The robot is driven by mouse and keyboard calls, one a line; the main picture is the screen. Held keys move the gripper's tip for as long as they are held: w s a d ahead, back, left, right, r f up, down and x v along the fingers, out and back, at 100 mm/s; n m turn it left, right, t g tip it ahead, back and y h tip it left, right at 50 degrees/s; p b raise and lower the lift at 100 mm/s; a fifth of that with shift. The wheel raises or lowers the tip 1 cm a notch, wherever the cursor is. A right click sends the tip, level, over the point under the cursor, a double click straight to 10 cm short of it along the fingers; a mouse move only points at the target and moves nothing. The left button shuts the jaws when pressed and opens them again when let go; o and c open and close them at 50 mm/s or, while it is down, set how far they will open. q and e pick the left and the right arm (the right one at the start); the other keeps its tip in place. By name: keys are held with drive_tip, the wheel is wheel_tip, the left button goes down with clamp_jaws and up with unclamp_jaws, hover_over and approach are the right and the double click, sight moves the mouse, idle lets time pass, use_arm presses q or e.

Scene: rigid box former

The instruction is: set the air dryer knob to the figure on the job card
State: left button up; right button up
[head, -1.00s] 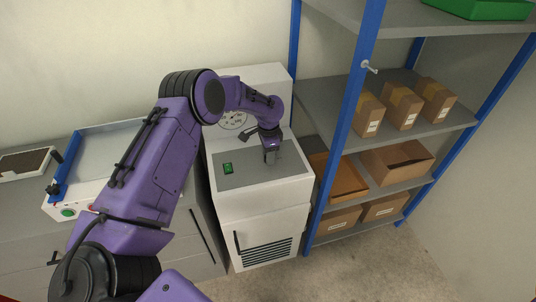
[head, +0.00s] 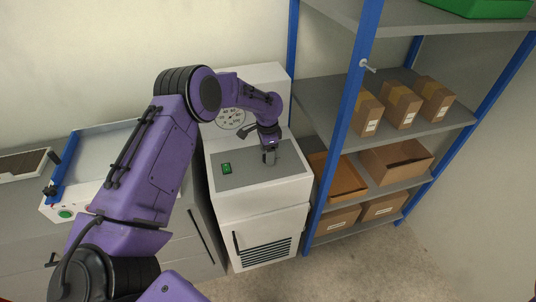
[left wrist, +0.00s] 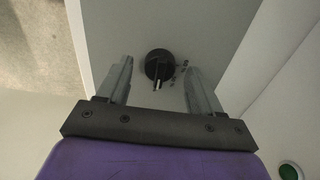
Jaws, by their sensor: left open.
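The air dryer is the white cabinet (head: 265,205) with a grey top panel in the head view. My left gripper (head: 269,158) is over the right part of that panel and hides the knob there. In the left wrist view the black round knob (left wrist: 159,65) with a pale pointer mark sits just beyond and between the open fingers of my left gripper (left wrist: 160,85). The fingers appear empty. Small dark marks lie beside the knob, too small to read. I cannot make out a job card. My right gripper is not in view.
A round dial (head: 231,118) is on the upright back. A blue-posted shelf (head: 345,130) with cardboard boxes (head: 403,105) stands close at the right.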

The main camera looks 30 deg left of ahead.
use_arm(q)
wheel_tip(320, 180, up, 9)
drive_tip(key=b, duration=0.1)
drive_tip(key=shift+r, duration=0.2)
drive_tip(key=shift+w+d, duration=0.1)
drive_tip(key=shift+d, duration=0.05)
